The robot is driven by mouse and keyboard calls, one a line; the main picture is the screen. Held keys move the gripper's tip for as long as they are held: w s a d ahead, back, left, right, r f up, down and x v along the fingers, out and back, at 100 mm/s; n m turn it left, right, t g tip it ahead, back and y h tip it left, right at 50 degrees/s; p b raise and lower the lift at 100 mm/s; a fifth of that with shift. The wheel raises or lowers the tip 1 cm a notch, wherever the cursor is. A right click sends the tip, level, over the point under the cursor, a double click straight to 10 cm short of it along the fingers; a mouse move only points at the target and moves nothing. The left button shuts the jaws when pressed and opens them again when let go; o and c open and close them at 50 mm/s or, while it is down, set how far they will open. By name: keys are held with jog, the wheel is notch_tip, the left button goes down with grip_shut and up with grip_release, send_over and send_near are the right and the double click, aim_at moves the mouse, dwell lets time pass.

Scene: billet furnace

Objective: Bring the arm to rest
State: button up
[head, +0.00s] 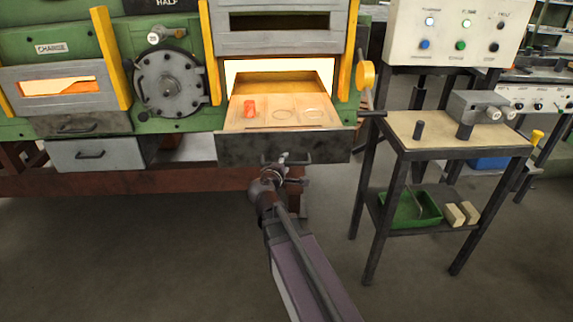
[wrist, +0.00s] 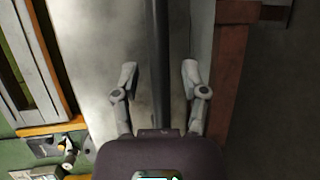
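My gripper (head: 285,160) is in front of the pulled-out furnace drawer, close to the handle on its dark front (head: 235,152). Whether it touches the handle is too small to tell in the head view. In the wrist view my gripper (wrist: 160,78) has its two grey fingers spread, with clear gaps on both sides of a dark bar (wrist: 160,40) that runs between them. I cannot tell how far the bar is from the fingers. My arm reaches forward from the bottom of the head view, stretched out low.
An orange-red billet (head: 249,106) sits at the left of the drawer tray, beside two empty ring marks. A stand (head: 405,128) with a green bin (head: 408,212) is to the right. Floor is clear either side of my arm.

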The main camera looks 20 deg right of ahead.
dwell(0.3)
jog(key=s+d+m+g+h+p, duration=0.25)
jog(key=s+d+m+g, duration=0.2)
jog(key=d, duration=0.25)
jog(key=s+a+f+m+g+y+b, duration=0.3)
jog(key=s+a+f+m+g+y, duration=0.45)
jog(key=s+a+f+y, duration=0.8)
notch_tip(320, 180, up, 22)
jog(key=w+a+h+p, duration=0.1)
jog(key=h+p, duration=0.2)
jog(key=p, duration=1.9)
jog(key=shift+w+a+n, duration=0.15)
jog(key=shift+a+n, duration=0.05)
jog(key=shift+n, duration=0.2)
